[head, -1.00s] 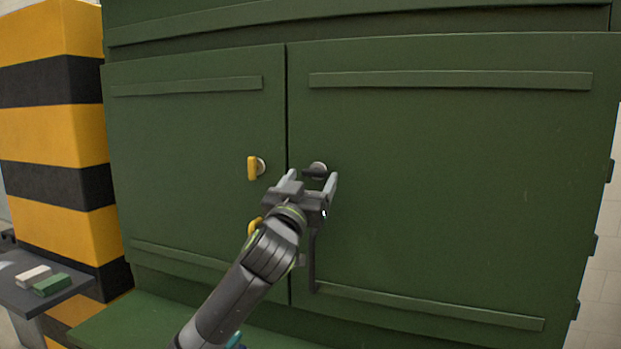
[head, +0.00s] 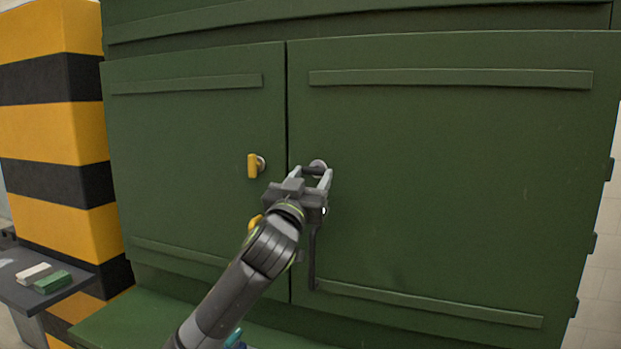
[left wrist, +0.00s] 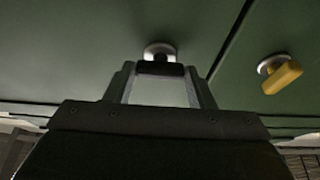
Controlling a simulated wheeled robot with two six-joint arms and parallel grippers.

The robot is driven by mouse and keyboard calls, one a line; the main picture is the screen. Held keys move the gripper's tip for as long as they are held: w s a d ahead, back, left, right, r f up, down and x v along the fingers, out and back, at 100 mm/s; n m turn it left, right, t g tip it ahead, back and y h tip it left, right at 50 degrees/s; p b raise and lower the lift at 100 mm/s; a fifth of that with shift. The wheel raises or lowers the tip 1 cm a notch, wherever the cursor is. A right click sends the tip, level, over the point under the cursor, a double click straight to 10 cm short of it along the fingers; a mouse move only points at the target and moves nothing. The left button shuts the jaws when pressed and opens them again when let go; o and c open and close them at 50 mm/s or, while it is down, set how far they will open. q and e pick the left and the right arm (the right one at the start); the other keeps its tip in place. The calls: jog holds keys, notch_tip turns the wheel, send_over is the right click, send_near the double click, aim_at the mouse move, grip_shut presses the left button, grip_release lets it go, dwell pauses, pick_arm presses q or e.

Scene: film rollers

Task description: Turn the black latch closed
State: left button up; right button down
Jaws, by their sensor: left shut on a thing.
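The black latch (head: 313,171) sits on a round silver mount on the right green cabinet door, close to the gap between the doors. It lies roughly horizontal. My left gripper (head: 314,175) is shut on the latch, one finger at each end of it. In the left wrist view the latch (left wrist: 160,69) shows as a dark bar between the two fingertips (left wrist: 160,75), in front of its silver mount. My right gripper is not in view.
A yellow latch (head: 253,167) stands upright on the left door (head: 190,120). A second yellow piece is partly hidden behind my arm. A yellow-and-black striped pillar (head: 60,130) stands at left, by a grey table with a white and a green block (head: 52,282).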

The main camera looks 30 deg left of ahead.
pick_arm(q)
jog(key=m+h+p, duration=0.1)
jog(key=m+p, duration=0.1)
jog(key=m, duration=0.1)
jog(key=shift+a+r+m+h, duration=0.2)
jog(key=shift+m+h, duration=0.1)
jog(key=shift+h, duration=0.1)
jog(key=m+h+p, duration=0.2)
jog(key=m+p, duration=0.2)
jog(key=m+g+h+p, duration=0.1)
jog(key=m+p, duration=0.3)
jog(key=m+g+h+p, duration=0.1)
jog(key=m+h+p, duration=0.1)
jog(key=m+p, duration=0.2)
jog(key=shift+s+a+r+m+h, duration=0.1)
jog(key=shift+a+r+m+h, duration=0.2)
jog(key=shift+m, duration=0.2)
jog(key=m+g+p, duration=0.1)
jog(key=m, duration=0.1)
jog(key=shift+m, duration=0.3)
jog(key=shift+f+m+g+p, duration=0.1)
jog(key=shift+m+g+p, duration=0.35)
jog(key=shift+m, duration=0.55)
jog(key=o, duration=1)
jog(key=shift+s, duration=0.1)
